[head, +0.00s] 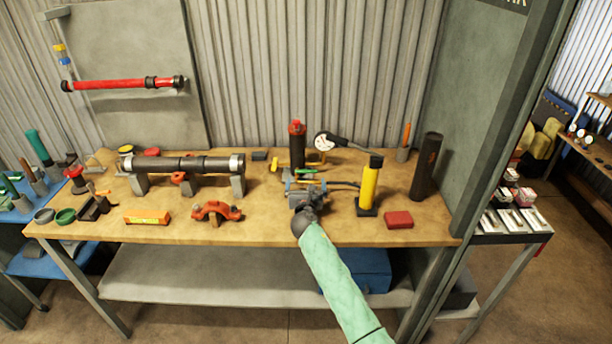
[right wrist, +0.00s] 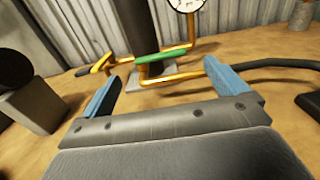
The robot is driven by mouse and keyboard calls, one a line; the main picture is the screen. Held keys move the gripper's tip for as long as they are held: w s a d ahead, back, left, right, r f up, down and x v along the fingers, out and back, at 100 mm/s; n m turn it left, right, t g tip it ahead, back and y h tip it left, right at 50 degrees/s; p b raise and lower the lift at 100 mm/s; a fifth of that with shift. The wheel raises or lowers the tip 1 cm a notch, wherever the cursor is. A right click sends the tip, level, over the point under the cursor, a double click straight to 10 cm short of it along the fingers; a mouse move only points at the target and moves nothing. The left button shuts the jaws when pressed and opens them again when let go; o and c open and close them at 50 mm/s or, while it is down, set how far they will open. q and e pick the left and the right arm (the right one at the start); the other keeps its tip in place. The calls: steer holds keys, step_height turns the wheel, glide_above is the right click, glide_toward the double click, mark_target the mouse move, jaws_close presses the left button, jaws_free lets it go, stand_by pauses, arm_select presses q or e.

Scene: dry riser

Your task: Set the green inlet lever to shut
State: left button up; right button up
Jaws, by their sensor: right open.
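The green inlet lever (head: 306,171) is a small bar low in front of the red-topped dark riser (head: 297,146). In the right wrist view the green lever (right wrist: 160,56) lies nearly level across the picture, beside brass pipework (right wrist: 178,76). My right gripper (head: 306,185) is just in front of it on the near side. In the right wrist view its blue fingertips (right wrist: 162,78) are apart, with the lever showing beyond and between them. Nothing is held, and I see no clear contact. My left gripper is not in view.
A white-faced gauge (head: 324,142) stands behind the lever. A yellow cylinder (head: 370,186) and a red block (head: 398,220) are to the right. A dark pipe on stands (head: 190,164) and an orange clamp (head: 216,211) are to the left.

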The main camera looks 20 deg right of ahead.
mark_target(306, 172)
steer(key=shift+w+d+r, duration=0.1)
steer(key=shift+w+r, duration=0.1)
steer(key=shift+w, duration=0.25)
steer(key=p+x, duration=0.1)
steer(key=x, duration=0.4)
steer(key=shift+w+d+f, duration=0.1)
steer(key=shift+w, duration=0.2)
steer(key=shift+w+d+f+p, duration=0.15)
steer(key=shift+w+p, duration=0.15)
steer(key=shift+w, duration=0.2)
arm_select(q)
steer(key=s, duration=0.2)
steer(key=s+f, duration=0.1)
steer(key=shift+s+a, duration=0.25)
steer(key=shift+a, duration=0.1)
arm_select(e)
steer(key=c, duration=1.4)
arm_select(q)
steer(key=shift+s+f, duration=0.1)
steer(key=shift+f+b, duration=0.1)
steer(key=shift+b, duration=0.25)
